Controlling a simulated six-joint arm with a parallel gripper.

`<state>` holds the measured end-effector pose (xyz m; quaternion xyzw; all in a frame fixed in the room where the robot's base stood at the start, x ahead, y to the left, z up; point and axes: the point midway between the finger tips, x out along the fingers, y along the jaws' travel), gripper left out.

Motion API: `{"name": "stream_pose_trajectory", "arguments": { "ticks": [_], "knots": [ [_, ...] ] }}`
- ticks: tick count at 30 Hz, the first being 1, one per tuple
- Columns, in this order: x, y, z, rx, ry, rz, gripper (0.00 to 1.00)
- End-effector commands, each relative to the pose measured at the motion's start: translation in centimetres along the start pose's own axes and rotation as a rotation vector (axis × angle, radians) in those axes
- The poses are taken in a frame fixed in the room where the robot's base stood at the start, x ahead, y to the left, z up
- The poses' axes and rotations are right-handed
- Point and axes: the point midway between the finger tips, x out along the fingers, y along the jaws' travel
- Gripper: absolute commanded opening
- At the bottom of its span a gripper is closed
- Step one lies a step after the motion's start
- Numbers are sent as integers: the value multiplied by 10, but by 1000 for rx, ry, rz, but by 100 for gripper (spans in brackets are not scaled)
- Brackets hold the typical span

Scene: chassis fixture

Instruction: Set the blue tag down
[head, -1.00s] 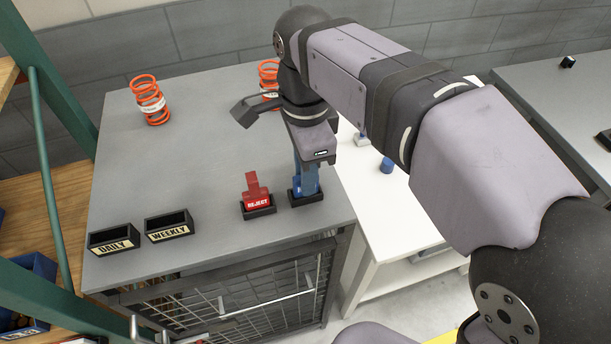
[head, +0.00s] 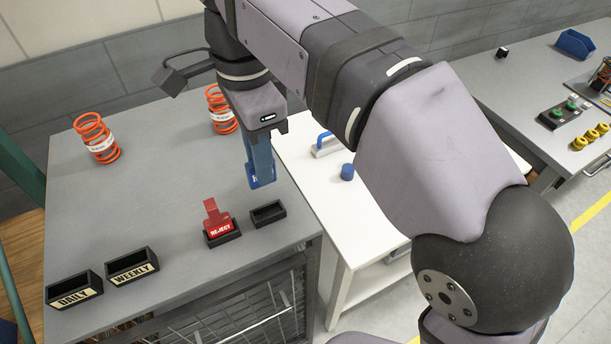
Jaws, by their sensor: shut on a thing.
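The blue tag (head: 261,172) hangs upright below my gripper (head: 262,143), which is shut on it. The tag is above the grey bench top (head: 150,195), clear of the small black holder (head: 268,214), which stands empty just in front of and below it. Part of the tag's lettering shows near its lower end, but it is too small to read. The gripper body hides the tag's upper part.
A red REJECT tag (head: 219,222) stands in the holder left of the empty one. Black DAILY (head: 75,288) and WEEKLY (head: 131,266) boxes sit at the front left. Orange springs (head: 97,138) stand at the back. A white table (head: 330,200) adjoins on the right.

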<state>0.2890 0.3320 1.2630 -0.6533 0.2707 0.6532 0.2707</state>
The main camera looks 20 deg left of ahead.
Motion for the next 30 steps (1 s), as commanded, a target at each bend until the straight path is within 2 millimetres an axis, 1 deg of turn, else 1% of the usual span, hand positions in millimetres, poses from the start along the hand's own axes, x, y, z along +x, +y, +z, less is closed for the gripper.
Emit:
{"name": "stream_pose_trajectory", "arguments": {
  "ticks": [4,8,11,14,15,17,18,20,21,24,27,29,30],
  "knots": [
    [1,-2,-9,23,0,1,0],
    [6,-5,-33,83,0,4,0],
    [18,-9,-63,157,0,7,0],
    [36,-11,-101,251,0,8,0],
    [46,-10,-117,289,0,9,0],
    [62,-5,-141,349,-1,12,0],
    [73,-1,-156,388,-1,12,0],
    [91,7,-177,443,-2,12,0],
    [103,11,-190,477,-2,13,0],
    [133,21,-219,548,-3,14,0],
    [163,29,-241,579,-3,15,0],
    [182,31,-252,574,-4,16,0],
    [194,31,-257,557,-4,16,0]
  ]
}}
